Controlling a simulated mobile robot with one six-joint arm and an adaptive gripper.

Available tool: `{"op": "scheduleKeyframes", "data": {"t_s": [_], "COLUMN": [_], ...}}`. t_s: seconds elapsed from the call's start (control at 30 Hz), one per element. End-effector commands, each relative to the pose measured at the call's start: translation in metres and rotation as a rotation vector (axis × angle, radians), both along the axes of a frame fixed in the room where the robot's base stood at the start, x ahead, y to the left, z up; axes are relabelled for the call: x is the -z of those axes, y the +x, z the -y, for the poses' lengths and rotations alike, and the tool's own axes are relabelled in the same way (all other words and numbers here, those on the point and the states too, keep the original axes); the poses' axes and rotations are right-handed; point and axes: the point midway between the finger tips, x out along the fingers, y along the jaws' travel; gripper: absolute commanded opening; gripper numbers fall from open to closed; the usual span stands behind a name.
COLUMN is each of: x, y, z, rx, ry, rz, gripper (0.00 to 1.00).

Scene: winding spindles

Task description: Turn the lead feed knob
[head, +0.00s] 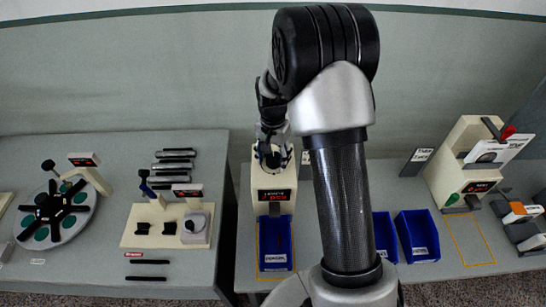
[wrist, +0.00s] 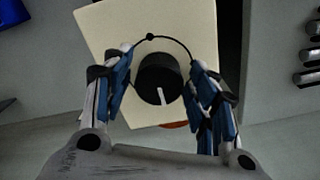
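A round black knob (wrist: 152,72) with a white pointer line sits on the cream front panel (wrist: 112,32) of a machine. A thin black arc is drawn above the knob, with a dot near the arc's top. The pointer line is toward the knob's lower part in the wrist view. My gripper (wrist: 158,78) is open, with one finger on each side of the knob and a visible gap on both sides. In the head view, my gripper (head: 271,150) is in front of the upper part of the cream machine (head: 257,182) and partly hides it.
Below the machine's red display (head: 274,195) is a blue bin (head: 275,250). More blue bins (head: 417,237) stand right of my arm. A table with a disc (head: 58,228) and a cream board (head: 135,238) is at left. Another cream machine (head: 452,150) is at right.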

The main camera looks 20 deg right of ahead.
Motion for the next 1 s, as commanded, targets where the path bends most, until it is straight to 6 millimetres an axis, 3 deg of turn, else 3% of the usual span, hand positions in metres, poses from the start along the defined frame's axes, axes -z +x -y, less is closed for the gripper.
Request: {"op": "scheduleKeyframes", "data": {"t_s": [0.47,1.0], "x": [-0.008,-0.108], "y": [0.0,0.0], "z": [0.0,0.0], "rx": [0.0,0.0], "ry": [0.0,-0.001], "rz": [0.001,0.002], "gripper": [0.59,0.59]}}
